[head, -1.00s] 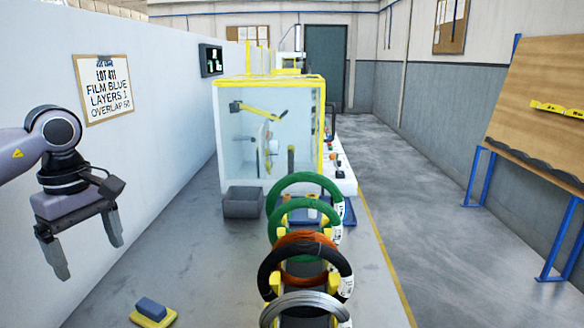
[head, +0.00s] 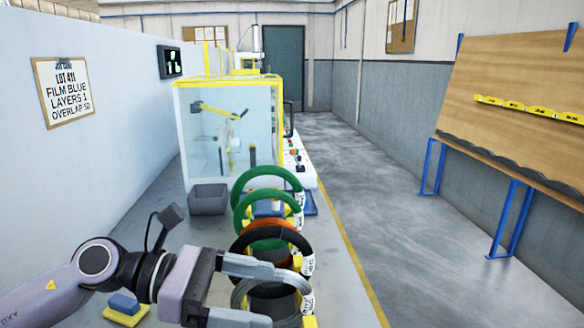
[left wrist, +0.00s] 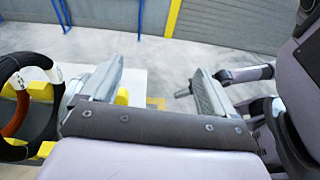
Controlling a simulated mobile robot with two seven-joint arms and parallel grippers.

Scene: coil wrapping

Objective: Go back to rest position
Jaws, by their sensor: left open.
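My left gripper (head: 272,297) is at the lower middle of the head view, turned sideways with its fingers pointing right. It is open, with its fingers beside or in front of the nearest grey wire coil (head: 238,290); I cannot tell if they touch. In the left wrist view, nothing shows held between the fingers (left wrist: 160,85). A black coil (head: 300,240), an orange coil (head: 268,226) and green coils (head: 262,172) stand upright in a row behind. Grey parts at the right of the left wrist view may belong to my right arm; its gripper state is unclear.
A glass machine cabinet with a yellow frame (head: 230,80) stands beyond the coils, with a grey bin (head: 208,199) before it. A blue and yellow block (head: 124,306) lies near my left arm. A sloped wooden board (head: 520,100) stands at the right. The floor between is clear.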

